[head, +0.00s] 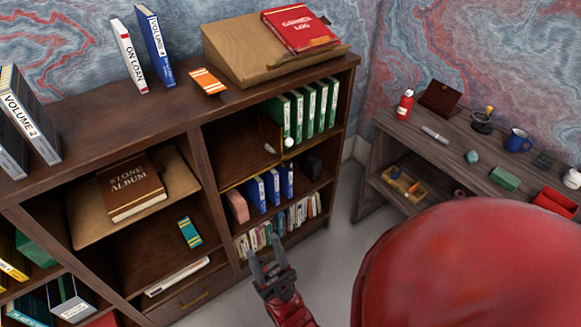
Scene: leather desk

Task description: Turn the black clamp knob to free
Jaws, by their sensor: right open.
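I cannot pick out a black clamp knob for certain. A small black block-like thing (312,165) sits in the right bay of the bookcase, at the right end below the green binders. A small white ball (289,141) shows near the wooden divider in the same bay. My right gripper (268,258) is open and empty, with its fingers pointing up. It is in front of the bookcase's lower right bay, apart from the black thing in the picture. My left gripper is not in view.
The dark wooden bookcase (195,155) holds green binders (306,110), blue volumes (270,185) and an album (131,187). A sloped stand with a red book (300,27) is on top. A side desk (440,155) with small items stands right. Grey floor lies between.

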